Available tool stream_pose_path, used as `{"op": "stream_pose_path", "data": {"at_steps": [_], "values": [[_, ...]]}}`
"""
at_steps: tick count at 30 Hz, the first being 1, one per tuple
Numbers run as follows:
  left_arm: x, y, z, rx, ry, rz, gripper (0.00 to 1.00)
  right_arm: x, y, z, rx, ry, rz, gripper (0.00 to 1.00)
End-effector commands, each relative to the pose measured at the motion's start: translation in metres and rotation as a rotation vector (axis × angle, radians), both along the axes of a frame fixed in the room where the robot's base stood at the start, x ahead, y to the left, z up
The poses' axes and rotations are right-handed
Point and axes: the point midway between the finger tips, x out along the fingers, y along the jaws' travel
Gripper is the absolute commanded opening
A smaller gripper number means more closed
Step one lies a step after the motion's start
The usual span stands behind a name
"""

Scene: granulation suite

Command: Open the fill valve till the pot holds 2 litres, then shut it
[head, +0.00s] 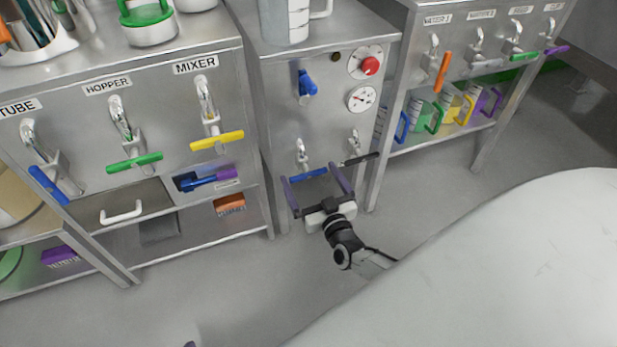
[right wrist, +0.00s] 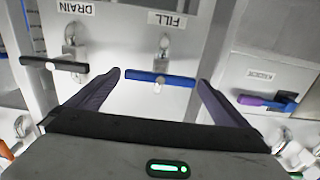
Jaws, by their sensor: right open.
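The fill valve is a tap with a blue lever (head: 309,174) low on the front of the middle steel cabinet. In the right wrist view its lever (right wrist: 160,78) lies crosswise under the FILL label. My right gripper (head: 308,173) is open, its two purple fingers on either side of the blue lever; whether either touches it I cannot tell. A clear graduated vessel with a handle (head: 287,22), perhaps the pot, stands on the cabinet top, cut off by the frame; I cannot read its level. A small purple tip at the bottom edge may be my left gripper (head: 190,344).
The drain tap's black lever (head: 361,159) is close beside the fill tap; it also shows in the right wrist view (right wrist: 54,65). Above are a blue lever (head: 307,83), a red knob (head: 370,66) and a gauge (head: 361,99). The left cabinet's yellow lever (head: 217,141) is nearby.

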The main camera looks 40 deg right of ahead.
Motion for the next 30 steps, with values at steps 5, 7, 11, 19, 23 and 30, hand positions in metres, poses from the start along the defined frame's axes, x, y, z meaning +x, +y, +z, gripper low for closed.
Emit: {"op": "stream_pose_path", "data": {"at_steps": [5, 7, 11, 19, 23, 30], "values": [[0.002, -0.004, 0.004, -0.027, -0.021, 0.003, 0.31, 0.016, -0.004, -0.001, -0.001, 0.0, 0.0, 1.0], [0.002, -0.005, 0.005, -0.03, -0.024, 0.003, 0.31, 0.018, -0.005, -0.001, -0.001, 0.001, 0.0, 1.0], [0.003, -0.005, 0.006, -0.033, -0.025, 0.003, 0.31, 0.019, -0.005, 0.0, -0.001, 0.002, 0.0, 1.0], [0.003, -0.005, 0.007, -0.033, -0.026, 0.004, 0.31, 0.018, -0.005, 0.0, 0.0, 0.001, 0.0, 0.75], [0.003, -0.005, 0.007, -0.033, -0.026, 0.004, 0.31, 0.018, -0.005, 0.0, -0.001, 0.001, 0.0, 0.64], [0.003, -0.004, 0.009, -0.027, -0.026, 0.004, 0.31, 0.018, -0.004, 0.0, -0.039, 0.012, 0.0, 0.64]]}}
